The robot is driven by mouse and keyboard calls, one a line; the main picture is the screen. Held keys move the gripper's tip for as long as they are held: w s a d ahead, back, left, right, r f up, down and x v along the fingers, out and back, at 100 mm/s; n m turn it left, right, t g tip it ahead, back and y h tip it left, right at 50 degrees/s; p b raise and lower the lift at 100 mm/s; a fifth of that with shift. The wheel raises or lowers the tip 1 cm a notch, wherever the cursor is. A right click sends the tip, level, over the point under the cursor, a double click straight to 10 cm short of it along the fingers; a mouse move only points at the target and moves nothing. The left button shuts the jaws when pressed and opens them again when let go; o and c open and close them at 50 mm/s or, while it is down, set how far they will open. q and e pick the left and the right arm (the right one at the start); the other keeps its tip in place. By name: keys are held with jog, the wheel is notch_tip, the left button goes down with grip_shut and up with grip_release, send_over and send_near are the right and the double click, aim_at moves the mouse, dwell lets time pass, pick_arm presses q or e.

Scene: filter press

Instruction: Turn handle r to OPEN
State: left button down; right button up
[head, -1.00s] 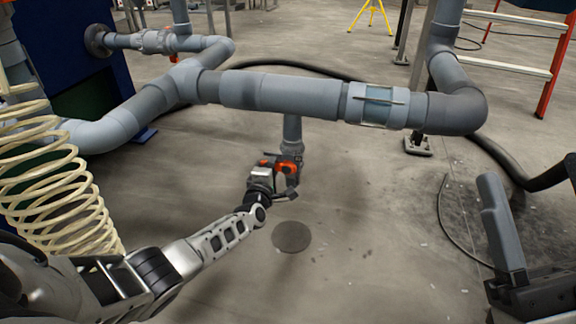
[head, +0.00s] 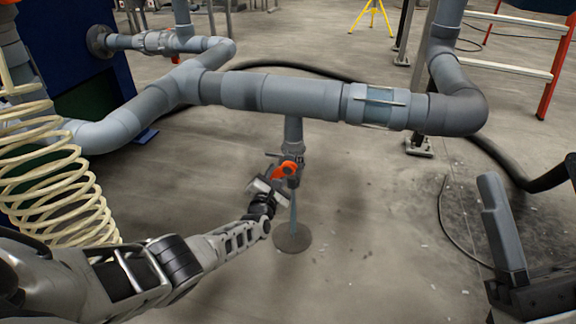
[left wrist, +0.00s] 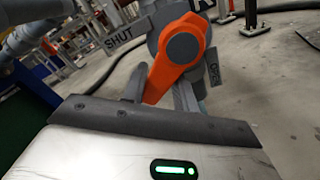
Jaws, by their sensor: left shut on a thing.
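Handle r is the orange valve lever (head: 287,169) on the upright pipe below the long horizontal pipe in the head view. My left gripper (head: 272,186) is shut on it from the lower left. In the left wrist view the orange handle (left wrist: 181,52) slants down to the lower left, its end partly hidden behind my dark finger (left wrist: 150,120). A SHUT plate (left wrist: 126,36) is at its upper left and an OPEN plate (left wrist: 214,67) at its right. A bluish stream (head: 293,215) falls from the valve.
The stream meets a round dark floor drain (head: 292,238). The grey horizontal pipe (head: 270,94) with a clear section (head: 378,106) runs above the valve. A pale coiled hose (head: 50,190) is at the left. A black hose (head: 520,176) lies at the right; the middle floor is clear.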

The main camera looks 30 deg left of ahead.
pick_arm(q)
jog(key=c, duration=2.2)
grip_release()
jog(key=d+n, duration=0.1)
jog(key=n, duration=0.1)
jog(key=w+d+n, duration=0.1)
jog(key=d+n, duration=0.1)
jog(key=shift+f+h, duration=0.15)
jog(key=shift+h, duration=0.15)
jog(key=shift+w+d+f+n, duration=0.25)
jog(key=shift+d+n, duration=0.2)
jog(key=shift+n, duration=0.45)
jog(key=shift+d+r+n, duration=0.1)
jog(key=shift+d+n, duration=0.05)
jog(key=shift+n, duration=1.05)
jog(key=c, duration=0.9)
grip_release()
jog(key=shift+o, duration=0.3)
jog(key=shift+s+a, duration=0.1)
jog(key=shift+a, duration=0.2)
jog(key=p+v, duration=0.4)
jog(key=v, duration=0.3)
jog(key=shift+f+p, duration=0.25)
jog(key=shift+p, duration=0.15)
jog(key=shift+s, duration=0.2)
